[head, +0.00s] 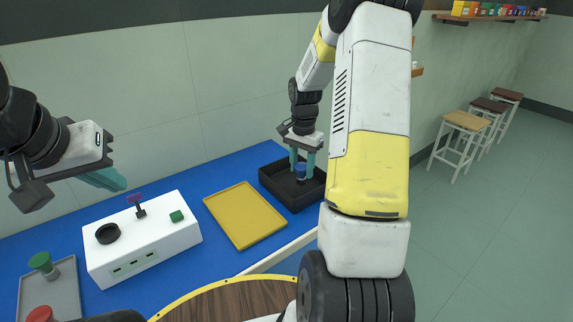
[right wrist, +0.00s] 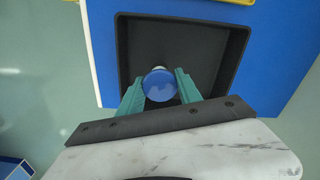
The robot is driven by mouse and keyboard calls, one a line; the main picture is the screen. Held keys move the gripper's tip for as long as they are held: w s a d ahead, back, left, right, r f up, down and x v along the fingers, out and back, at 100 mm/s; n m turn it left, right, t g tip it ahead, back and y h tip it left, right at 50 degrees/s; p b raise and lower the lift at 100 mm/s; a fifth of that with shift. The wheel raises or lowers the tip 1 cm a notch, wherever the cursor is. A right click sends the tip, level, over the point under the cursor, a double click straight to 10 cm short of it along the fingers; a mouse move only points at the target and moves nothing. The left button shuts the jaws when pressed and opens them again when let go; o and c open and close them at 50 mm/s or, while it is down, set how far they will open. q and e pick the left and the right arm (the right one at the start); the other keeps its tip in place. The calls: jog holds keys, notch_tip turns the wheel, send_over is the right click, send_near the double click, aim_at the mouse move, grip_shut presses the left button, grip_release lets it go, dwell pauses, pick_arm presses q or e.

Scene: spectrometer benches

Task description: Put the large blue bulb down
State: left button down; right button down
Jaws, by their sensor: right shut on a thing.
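The large blue bulb (head: 300,169) is between the teal fingers of my right gripper (head: 302,162), which is shut on it. In the right wrist view the bulb (right wrist: 160,84) shows as a round blue top between the two fingertips (right wrist: 160,88). It is over or inside the black tray (head: 276,186); I cannot tell whether its lower end touches the tray floor. My left gripper (head: 112,180) hangs at the left above the bench; its teal finger shows, but its opening is not clear.
A yellow tray (head: 243,215) lies left of the black tray. A white box (head: 143,245) carries a black ring, a purple-topped piece and a green piece (head: 177,216). A grey tray (head: 62,290) holds green- and red-topped pieces. Several stools stand at the right.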

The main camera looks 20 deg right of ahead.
aim_at(302, 167)
jog(key=shift+f, duration=1.4)
jog(key=shift+f, duration=0.1)
jog(key=c, duration=0.8)
grip_release()
notch_tip(302, 167, up, 12)
jog(key=shift+f, duration=0.1)
jog(key=s+a+r+n+t+y, duration=0.1)
jog(key=s+a+r+n+t, duration=0.3)
jog(key=s+a+r+n, duration=0.55)
jog(key=s+a+r, duration=0.1)
jog(key=s, duration=0.3)
jog(key=s+a+r+n+t, duration=0.1)
jog(key=s, duration=0.4)
jog(key=s+a+r+t+y, duration=0.1)
jog(key=s+a, duration=0.1)
jog(key=s, duration=0.2)
jog(key=shift+s+r+n, duration=0.3)
jog(key=shift+s+n, duration=0.05)
jog(key=shift+s, duration=0.05)
